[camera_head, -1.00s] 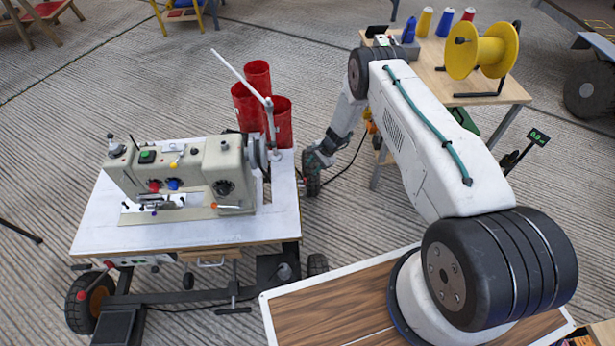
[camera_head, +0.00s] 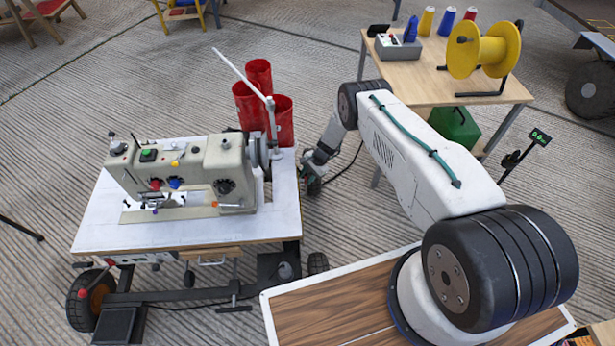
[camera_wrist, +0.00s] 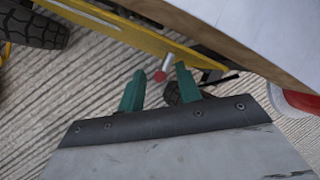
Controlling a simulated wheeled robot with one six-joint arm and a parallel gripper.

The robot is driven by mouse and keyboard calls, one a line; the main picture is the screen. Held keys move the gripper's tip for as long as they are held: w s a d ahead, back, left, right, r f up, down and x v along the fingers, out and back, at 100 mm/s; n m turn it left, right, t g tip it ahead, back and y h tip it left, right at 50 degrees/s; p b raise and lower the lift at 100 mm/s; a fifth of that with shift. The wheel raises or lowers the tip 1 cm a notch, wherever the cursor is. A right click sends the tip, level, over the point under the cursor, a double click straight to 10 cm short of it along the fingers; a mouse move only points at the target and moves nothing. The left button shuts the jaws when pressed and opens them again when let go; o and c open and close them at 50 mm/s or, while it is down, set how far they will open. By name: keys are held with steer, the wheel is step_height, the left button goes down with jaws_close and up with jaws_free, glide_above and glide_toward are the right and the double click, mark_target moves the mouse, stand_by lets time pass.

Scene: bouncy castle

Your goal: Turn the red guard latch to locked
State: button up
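A small pale rod with a red end (camera_wrist: 160,76) shows in the wrist view beside a yellow bar, below a table edge. It may be the red guard latch; I cannot tell its setting. My gripper (camera_wrist: 158,83) has two green fingers spread apart, with the red end seen between and just beyond their tips. Contact cannot be judged. In the head view my gripper (camera_head: 311,180) is low beside the right end of the sewing table (camera_head: 285,210). The sewing machine (camera_head: 190,175) has a red knob (camera_head: 155,184) on its front.
Red cylinders (camera_head: 245,105) stand at the sewing table's back right corner. A wooden table (camera_head: 430,85) with a yellow spool (camera_head: 480,50) stands behind my arm. In the wrist view, a black tyre (camera_wrist: 30,25) is at upper left and a red-rimmed object (camera_wrist: 300,100) at right.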

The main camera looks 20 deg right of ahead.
jaws_close()
steer(key=shift+s+t, duration=0.15)
steer(key=shift+t, duration=0.15)
steer(key=shift+s+a+f+n+t+h, duration=0.1)
steer(key=shift+s+f+n+t+h, duration=0.35)
steer(key=shift+t, duration=1.75)
steer(key=shift+s+a+f+n+t, duration=0.15)
steer(key=shift+s+f+n+t, duration=0.55)
steer(key=shift+t, duration=1.5)
steer(key=shift+s+a+f+n+t+h, duration=0.1)
steer(key=shift+s+f+n+t+h, duration=0.35)
steer(key=shift+t, duration=1.75)
steer(key=shift+f+n, duration=0.15)
steer(key=shift+n, duration=0.25)
